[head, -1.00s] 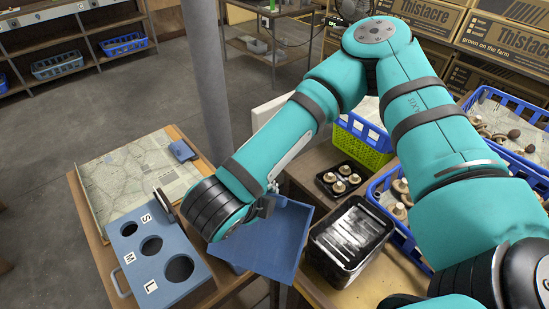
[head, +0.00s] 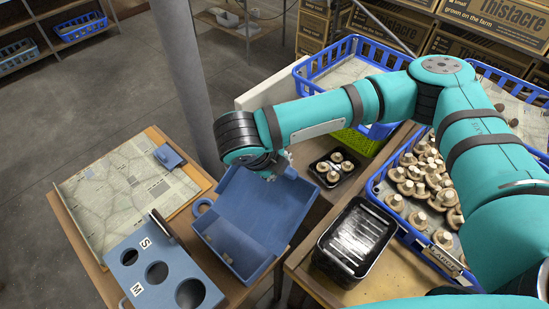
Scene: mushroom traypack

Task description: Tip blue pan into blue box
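My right gripper (head: 272,168) is at the upper edge of the blue pan (head: 262,205) and appears shut on it, with the fingers partly hidden. The pan is steeply tilted, its broad blue face sloping down toward the blue box (head: 248,273). My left gripper is not in view.
A blue sizing board (head: 128,257) with holes stands left of the box, by a map-covered board (head: 100,205). To the right are a black tray (head: 323,263), a small mushroom tray (head: 314,170) and a blue crate of mushrooms (head: 377,203). A pillar (head: 184,80) stands behind.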

